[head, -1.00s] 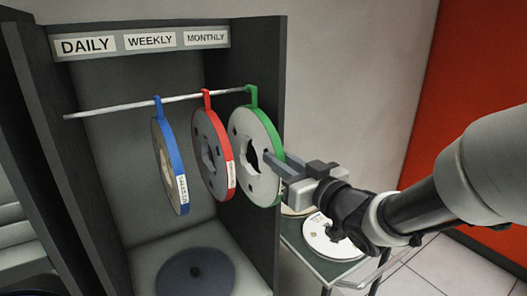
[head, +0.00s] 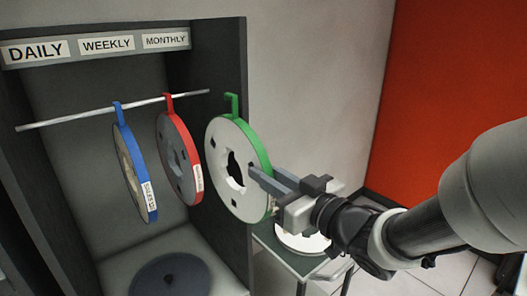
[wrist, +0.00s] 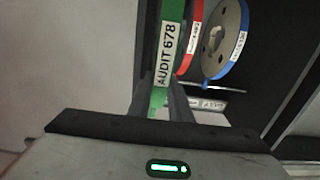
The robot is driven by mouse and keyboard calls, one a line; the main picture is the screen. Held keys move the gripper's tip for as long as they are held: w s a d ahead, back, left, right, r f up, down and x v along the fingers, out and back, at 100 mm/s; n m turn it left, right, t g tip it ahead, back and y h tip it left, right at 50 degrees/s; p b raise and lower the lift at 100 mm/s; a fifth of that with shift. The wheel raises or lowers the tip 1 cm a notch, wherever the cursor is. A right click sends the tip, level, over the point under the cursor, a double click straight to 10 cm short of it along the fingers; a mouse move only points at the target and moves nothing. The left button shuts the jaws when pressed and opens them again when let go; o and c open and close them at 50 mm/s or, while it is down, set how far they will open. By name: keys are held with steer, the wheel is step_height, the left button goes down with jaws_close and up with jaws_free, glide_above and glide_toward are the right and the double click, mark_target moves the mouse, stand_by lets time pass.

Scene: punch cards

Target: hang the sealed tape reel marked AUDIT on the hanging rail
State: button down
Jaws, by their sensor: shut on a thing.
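The AUDIT reel (head: 217,140) has a grey face, a green rim and a green hook on top. Its label reads AUDIT 678 in the wrist view (wrist: 167,55). My gripper (head: 260,176) is shut on the reel's right rim and holds it upright. In the wrist view the fingers (wrist: 161,96) stand either side of the green rim. The hanging rail (head: 75,116) runs across the cabinet. The green hook appears just right of the rail's free end, with a gap between them in the head view.
A blue reel (head: 141,165) and a red reel (head: 166,134) hang on the rail, left of the AUDIT reel. Signs DAILY, WEEKLY and MONTHLY (head: 165,41) top the cabinet (head: 207,60). A dark disc (head: 150,280) lies below. A small table (head: 275,245) stands behind my gripper.

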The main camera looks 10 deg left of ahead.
steer(key=shift+s+d+r, duration=0.15)
steer(key=shift+d, duration=0.15)
steer(key=shift+s+d+b, duration=0.15)
steer(key=shift+s+b, duration=0.05)
steer(key=shift+b, duration=0.2)
steer(key=b+v, duration=0.2)
steer(key=b, duration=0.2)
steer(key=shift+s+d, duration=0.15)
steer(key=shift+d, duration=0.05)
